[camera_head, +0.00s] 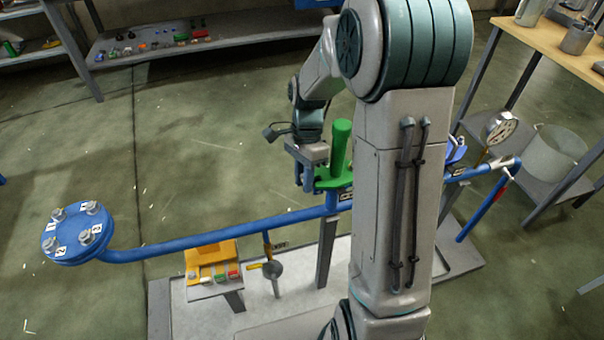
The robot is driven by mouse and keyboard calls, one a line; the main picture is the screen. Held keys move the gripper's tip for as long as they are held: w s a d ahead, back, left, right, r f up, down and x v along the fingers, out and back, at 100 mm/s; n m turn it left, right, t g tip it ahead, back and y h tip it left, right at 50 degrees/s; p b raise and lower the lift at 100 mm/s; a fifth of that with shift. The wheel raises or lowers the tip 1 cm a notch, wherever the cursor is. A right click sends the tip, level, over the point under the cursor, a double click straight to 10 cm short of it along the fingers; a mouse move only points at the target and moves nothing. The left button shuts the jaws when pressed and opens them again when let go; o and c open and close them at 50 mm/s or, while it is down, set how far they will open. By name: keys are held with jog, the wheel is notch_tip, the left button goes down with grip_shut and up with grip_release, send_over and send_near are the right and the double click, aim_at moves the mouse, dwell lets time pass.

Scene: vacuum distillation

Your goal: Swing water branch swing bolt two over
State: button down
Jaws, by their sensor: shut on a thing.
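My gripper (309,172) points down at the left side of a green fitting on the blue pipe (220,239). The fitting has a thick upright green cylinder (340,147) and a flat green base (331,183). The jaws are shut on a small part at the left edge of this fitting. The part is mostly hidden by the fingers, and I cannot tell clearly whether it is swing bolt two. My arm covers the right side of the fitting and the pipe behind it.
A blue flange (78,234) with several numbered bolts ends the pipe at left. An orange-topped button box (212,266) and a valve (272,268) stand below the pipe. A gauge (500,127) and a grey pot (553,153) are at right. Open floor lies left.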

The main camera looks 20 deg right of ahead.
dwell(0.3)
jog(key=c, duration=1.5)
grip_release()
jog(key=shift+c, duration=0.2)
